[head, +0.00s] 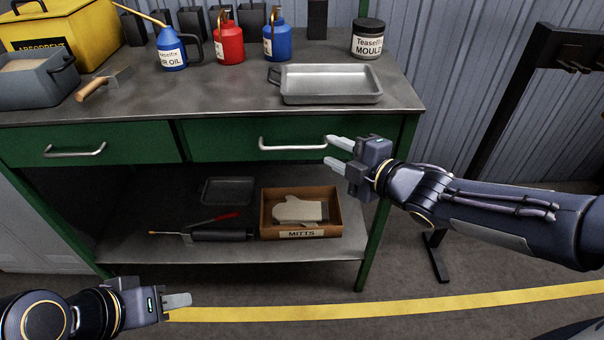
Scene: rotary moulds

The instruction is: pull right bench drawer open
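The right bench drawer (225,147) is a green front with a silver bar handle (292,145), and it looks closed, flush with the bench. My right gripper (332,152) is open, with its two fingers apart. Its fingertips are at the right end of the handle in the picture; I cannot tell whether they touch it. Nothing shows between the fingers. My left gripper (178,300) is low at the front left, in front of the bench and away from the drawer. Its fingers overlap in view, so its opening is unclear.
The left drawer (120,152) looks closed. The grey bench top (225,98) bears a metal tray (330,84), oil cans and a dark jar (367,38). The lower shelf (140,245) holds a mitts box (267,225). A black stand (500,110) is at right.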

